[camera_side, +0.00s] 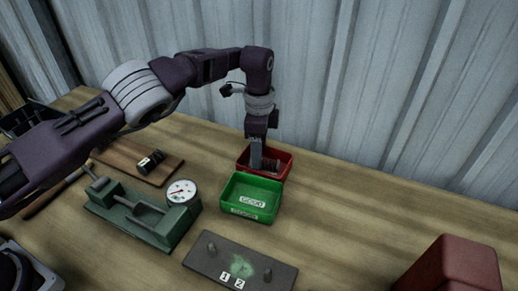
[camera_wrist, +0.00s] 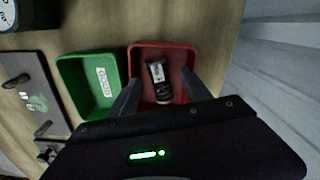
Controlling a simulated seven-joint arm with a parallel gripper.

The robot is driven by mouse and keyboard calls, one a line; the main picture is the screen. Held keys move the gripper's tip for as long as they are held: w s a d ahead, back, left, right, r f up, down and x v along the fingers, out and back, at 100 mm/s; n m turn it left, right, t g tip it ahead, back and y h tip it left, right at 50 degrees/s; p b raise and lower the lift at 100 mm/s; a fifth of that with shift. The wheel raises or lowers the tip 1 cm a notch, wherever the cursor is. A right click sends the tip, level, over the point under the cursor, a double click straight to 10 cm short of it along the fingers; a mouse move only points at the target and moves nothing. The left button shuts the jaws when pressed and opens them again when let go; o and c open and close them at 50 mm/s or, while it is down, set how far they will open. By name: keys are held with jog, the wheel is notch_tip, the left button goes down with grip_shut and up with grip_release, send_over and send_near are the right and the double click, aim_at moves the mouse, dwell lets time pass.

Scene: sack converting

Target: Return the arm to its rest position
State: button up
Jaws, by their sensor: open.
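My gripper (camera_side: 256,160) points down at the red bin (camera_side: 285,172), its fingertips reaching to or into the bin. In the wrist view my gripper (camera_wrist: 160,79) has its two fingers apart. A dark cylindrical part with a pale label (camera_wrist: 157,72) lies in the red bin (camera_wrist: 178,51) and shows between the fingers. I cannot tell whether the fingers touch it; they do not appear closed on it. In the side view the part is mostly hidden by the gripper and the bin wall. My arm stretches over the bench from the left.
A green bin (camera_side: 236,207) labelled GOOD stands beside the red one. A green gauge fixture (camera_side: 150,217) with a dial, a dark plate (camera_side: 205,264) marked 1 and 2, a wooden board (camera_side: 120,158) with another dark cylinder (camera_side: 151,162), and a red block (camera_side: 455,268) occupy the bench. A corrugated wall rises behind.

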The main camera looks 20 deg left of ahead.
jog(key=s+a+r+n+t+h, duration=0.1)
jog(key=s+a+r+n, duration=0.2)
jog(key=r, duration=0.5)
jog(key=s+a+r+n, duration=0.1)
jog(key=a+r+n, duration=0.1)
jog(key=a+r, duration=0.5)
jog(key=s+a+r+n+t+h, duration=0.1)
jog(key=s+a+r+n, duration=0.15)
jog(key=r, duration=0.75)
jog(key=s+a+r+n+t, duration=0.1)
jog(key=s+a+r+n, duration=0.1)
jog(key=s, duration=0.7)
jog(key=s+a+r+n+t, duration=0.1)
jog(key=s+a+r+n, duration=0.15)
jog(key=s, duration=0.55)
jog(key=s+f+n+y, duration=0.1)
jog(key=s+f, duration=0.2)
jog(key=s, duration=0.4)
jog(key=s+f+n+t+y, duration=0.1)
jog(key=s+f+n, duration=0.1)
jog(key=s+f, duration=0.2)
jog(key=s, duration=0.3)
jog(key=shift+s+a+t, duration=0.25)
jog(key=shift+s+t, duration=0.05)
jog(key=shift+s, duration=0.05)
